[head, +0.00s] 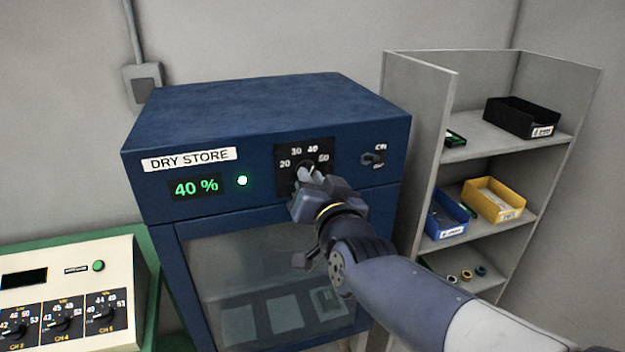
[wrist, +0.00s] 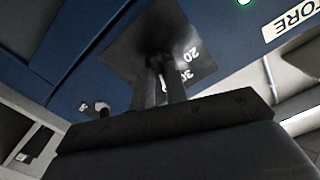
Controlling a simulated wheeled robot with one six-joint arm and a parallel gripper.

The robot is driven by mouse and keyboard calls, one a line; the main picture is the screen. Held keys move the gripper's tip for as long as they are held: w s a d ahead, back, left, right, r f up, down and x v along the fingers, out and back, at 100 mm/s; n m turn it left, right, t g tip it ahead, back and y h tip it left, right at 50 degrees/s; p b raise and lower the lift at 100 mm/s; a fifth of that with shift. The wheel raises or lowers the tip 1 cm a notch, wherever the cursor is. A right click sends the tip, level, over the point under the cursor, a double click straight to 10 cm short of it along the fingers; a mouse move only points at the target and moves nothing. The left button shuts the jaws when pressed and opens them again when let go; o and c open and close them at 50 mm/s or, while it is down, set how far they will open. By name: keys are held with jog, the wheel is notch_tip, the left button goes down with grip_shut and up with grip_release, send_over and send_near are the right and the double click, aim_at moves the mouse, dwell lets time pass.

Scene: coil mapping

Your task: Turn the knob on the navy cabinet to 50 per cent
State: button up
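The navy cabinet (head: 265,105) is labelled DRY STORE. Its green display (head: 195,187) reads 40 %, and a round green light (head: 242,181) glows beside it. The dial plate (head: 285,158) shows 20, 30, 40 and 50; the knob on it is mostly hidden behind my gripper (head: 305,175) in the head view. In the wrist view my gripper (wrist: 168,85) has its two fingers close together at the dark knob (wrist: 155,50), with a narrow gap between them. The fingers appear to be on either side of the knob, but its grip face is in shadow.
A toggle switch (head: 373,158) sits right of the dial. A grey shelf unit (head: 425,130) with a black bin (head: 522,117), a yellow bin (head: 493,200) and a blue bin (head: 447,215) stands at right. A cream control box (head: 75,265) with several knobs stands at left.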

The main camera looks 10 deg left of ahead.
grip_shut()
jog(key=shift+f+b, duration=0.1)
jog(key=shift+b, duration=0.35)
jog(key=m+b, duration=0.6)
jog(key=m, duration=0.2)
jog(key=shift+m+b, duration=0.3)
jog(key=shift+b, duration=0.05)
jog(key=shift+m, duration=0.3)
